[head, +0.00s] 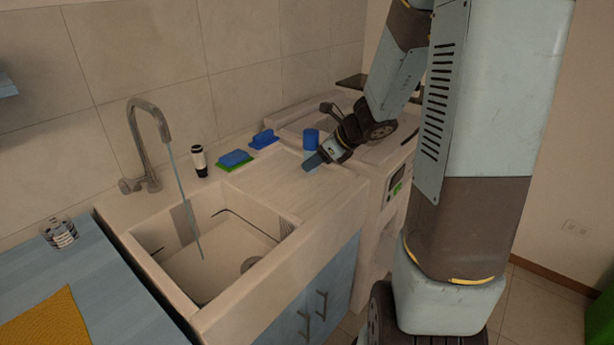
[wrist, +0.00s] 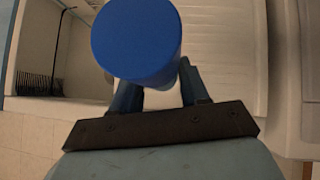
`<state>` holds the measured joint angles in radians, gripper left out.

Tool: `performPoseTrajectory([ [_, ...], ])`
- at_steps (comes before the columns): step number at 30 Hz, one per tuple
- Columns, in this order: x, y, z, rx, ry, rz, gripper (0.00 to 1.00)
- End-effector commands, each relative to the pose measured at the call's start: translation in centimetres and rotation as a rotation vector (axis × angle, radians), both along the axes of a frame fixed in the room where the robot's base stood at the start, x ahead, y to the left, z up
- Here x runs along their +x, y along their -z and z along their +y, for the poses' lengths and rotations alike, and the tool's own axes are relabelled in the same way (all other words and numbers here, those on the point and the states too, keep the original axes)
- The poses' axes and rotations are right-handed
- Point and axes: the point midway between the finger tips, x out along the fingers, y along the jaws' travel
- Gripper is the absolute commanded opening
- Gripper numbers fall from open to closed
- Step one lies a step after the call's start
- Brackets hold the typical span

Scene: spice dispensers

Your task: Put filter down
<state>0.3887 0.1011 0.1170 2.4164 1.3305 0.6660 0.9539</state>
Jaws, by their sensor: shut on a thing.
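The filter is a blue cylinder (head: 311,138) with a darker blue top, upright over the ribbed drainboard to the right of the sink. My gripper (head: 315,161) is shut on it from the right. In the wrist view the filter's round blue top (wrist: 137,38) fills the upper middle and hides the fingertips. My gripper's fingers (wrist: 160,88) show on both sides below it. I cannot tell whether the filter's underside touches the drainboard.
The sink basin (head: 215,235) lies left of the drainboard (head: 300,205), with water running from the tap (head: 160,125). A blue-green sponge (head: 235,159), another blue item (head: 264,139) and a black-and-white bottle (head: 198,161) stand along the back. The drainboard's front is clear.

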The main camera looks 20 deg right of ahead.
Motion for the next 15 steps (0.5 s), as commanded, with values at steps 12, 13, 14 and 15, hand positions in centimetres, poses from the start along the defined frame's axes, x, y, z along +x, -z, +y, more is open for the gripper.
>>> performPoseTrajectory([
  [12, 5.5, 4.4, 0.1, 0.002, -0.002, 0.003, 0.09],
  [13, 5.8, 4.8, 0.1, 0.001, -0.003, 0.003, 0.09],
  [14, 6.0, 5.1, 0.1, 0.001, -0.003, 0.003, 0.09],
  [15, 6.3, 5.5, 0.1, 0.001, -0.001, 0.003, 0.09],
])
